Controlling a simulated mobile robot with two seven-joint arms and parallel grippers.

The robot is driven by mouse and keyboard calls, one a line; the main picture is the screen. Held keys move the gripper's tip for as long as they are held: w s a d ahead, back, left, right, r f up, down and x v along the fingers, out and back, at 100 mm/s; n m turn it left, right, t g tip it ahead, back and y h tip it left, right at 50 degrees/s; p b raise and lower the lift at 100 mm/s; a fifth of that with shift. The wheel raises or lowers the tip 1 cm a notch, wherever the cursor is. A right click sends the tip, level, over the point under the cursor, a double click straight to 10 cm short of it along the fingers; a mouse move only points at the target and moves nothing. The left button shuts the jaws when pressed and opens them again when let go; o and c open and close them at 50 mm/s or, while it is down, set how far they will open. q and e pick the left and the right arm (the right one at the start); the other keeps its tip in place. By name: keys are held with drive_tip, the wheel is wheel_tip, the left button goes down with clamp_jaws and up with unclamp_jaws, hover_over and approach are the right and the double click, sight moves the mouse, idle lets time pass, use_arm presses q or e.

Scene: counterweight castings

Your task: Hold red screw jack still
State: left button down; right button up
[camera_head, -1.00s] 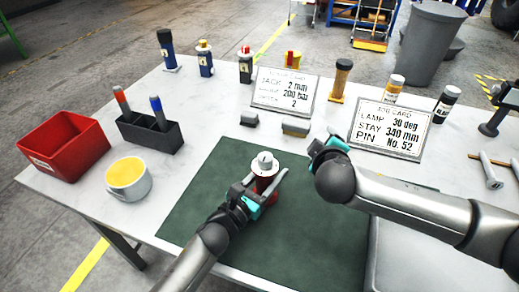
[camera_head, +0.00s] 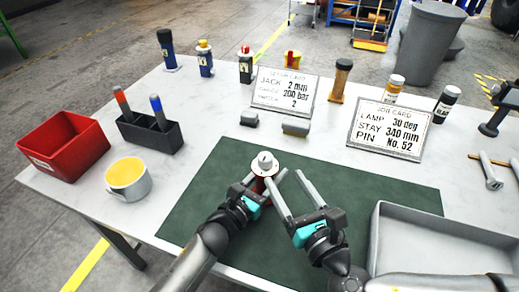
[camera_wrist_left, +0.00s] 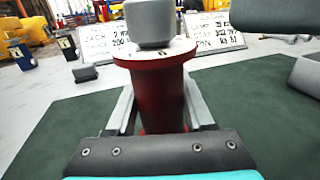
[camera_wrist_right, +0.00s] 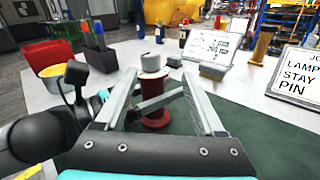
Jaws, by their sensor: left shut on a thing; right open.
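The red screw jack (camera_head: 264,178) stands upright on the dark green mat (camera_head: 200,200), with a white dial collar and a pale grey knob on top. My left gripper (camera_head: 266,184) is shut on its red body; the left wrist view shows the body (camera_wrist_left: 155,95) between the fingers. My right gripper (camera_head: 284,183) is open and empty, with its fingers pointing toward the jack from the right and front. In the right wrist view the jack (camera_wrist_right: 154,90) appears beyond and between the open fingers, apparently apart from them.
A grey tray (camera_head: 440,222) lies at the front right. A yellow-filled mug (camera_head: 140,186), a red bin (camera_head: 50,150) and a dark marker holder (camera_head: 150,135) stand left. Two cards, a setup card (camera_head: 284,92) and a job card (camera_head: 388,130), stand behind the mat.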

sight(265, 161)
drive_tip(key=w+a+n, duration=0.2)
drive_tip(key=w+a, duration=0.4)
drive_tip(key=w, duration=0.3)
drive_tip(key=shift+w+y, duration=0.25)
drive_tip(key=shift+y, duration=0.05)
clamp_jaws()
idle(0.6)
